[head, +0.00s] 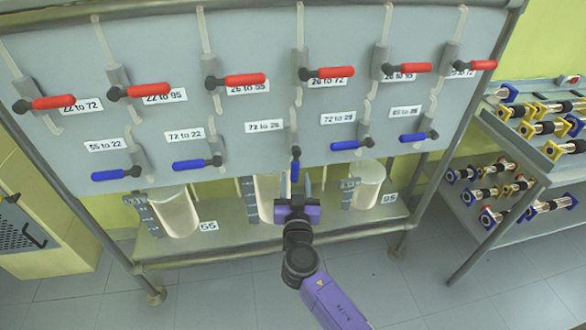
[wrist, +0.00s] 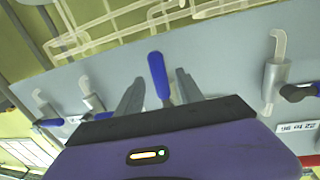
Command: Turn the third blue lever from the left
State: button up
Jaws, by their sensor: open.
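The third blue lever from the left (head: 295,170) hangs straight down from its dark pivot on the grey panel. The other blue levers in that row, such as the second (head: 190,164) and the fourth (head: 346,146), lie about level, pointing left. My gripper (head: 295,182) is open, just below and in front of the panel, with its fingers on either side of the third lever. In the wrist view, the lever's blue handle (wrist: 159,76) shows between the two grey fingers of my gripper (wrist: 157,82), with gaps on both sides. I cannot tell whether either finger touches it.
A row of red levers (head: 245,79) sits above on the panel (head: 60,80). Glass vessels (head: 174,212) stand on the shelf (head: 240,240) below. A rack (head: 540,150) with blue and yellow fittings stands at right. The floor in front is clear.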

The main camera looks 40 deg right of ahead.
aim_at(294, 164)
jog(key=x, duration=0.7)
jog(key=shift+p, duration=0.4)
jog(key=shift+c, duration=0.2)
grip_shut()
dwell(0.8)
